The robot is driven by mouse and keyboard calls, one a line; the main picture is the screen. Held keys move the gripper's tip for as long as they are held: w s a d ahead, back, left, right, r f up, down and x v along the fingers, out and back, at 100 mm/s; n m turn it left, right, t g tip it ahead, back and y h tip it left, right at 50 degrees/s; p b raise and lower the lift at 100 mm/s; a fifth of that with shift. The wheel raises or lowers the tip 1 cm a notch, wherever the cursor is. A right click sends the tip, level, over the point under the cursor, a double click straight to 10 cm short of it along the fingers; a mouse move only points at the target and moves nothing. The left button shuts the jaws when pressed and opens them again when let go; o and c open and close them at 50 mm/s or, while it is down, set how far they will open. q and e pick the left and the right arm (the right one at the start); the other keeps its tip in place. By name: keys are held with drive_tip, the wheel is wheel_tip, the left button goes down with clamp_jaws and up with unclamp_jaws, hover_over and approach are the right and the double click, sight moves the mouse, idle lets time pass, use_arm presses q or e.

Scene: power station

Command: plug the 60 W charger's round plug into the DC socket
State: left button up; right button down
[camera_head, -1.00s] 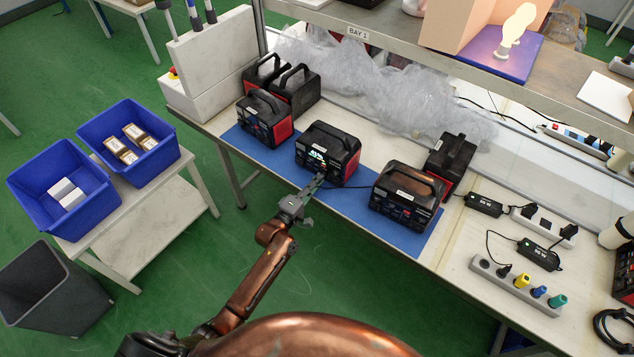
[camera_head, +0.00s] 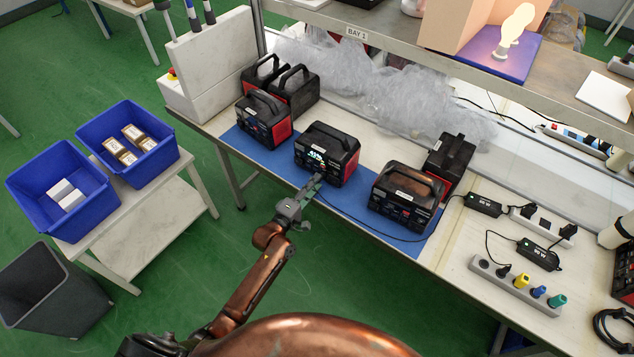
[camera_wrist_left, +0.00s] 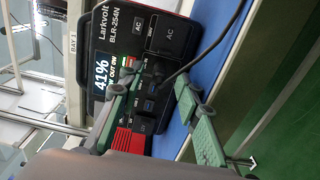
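The middle power station (camera_head: 327,152) stands on the blue mat with its screen lit; in the left wrist view the station (camera_wrist_left: 120,50) shows 41% and a row of dark front ports. My left gripper (camera_head: 316,182) is in front of this panel, its green fingers (camera_wrist_left: 160,108) apart. A thin black cable (camera_wrist_left: 218,42) runs to the ports between the fingers; I cannot tell whether its plug sits in a socket. In the head view the cable (camera_head: 372,228) curves over the mat toward the upper charger (camera_head: 483,204), whose label is too small to read surely. My right gripper is not in view.
Other power stations stand to the left (camera_head: 264,118) and right (camera_head: 405,195). A second charger (camera_head: 538,254) and a power strip (camera_head: 515,285) with coloured plugs lie at the right. Blue bins (camera_head: 60,190) stand on a side table. The blue mat (camera_head: 345,205) has bare room in front.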

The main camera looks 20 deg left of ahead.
use_arm(q)
drive_tip(key=v, duration=1)
drive_tip(key=shift+s, duration=0.25)
drive_tip(key=shift+a, duration=0.1)
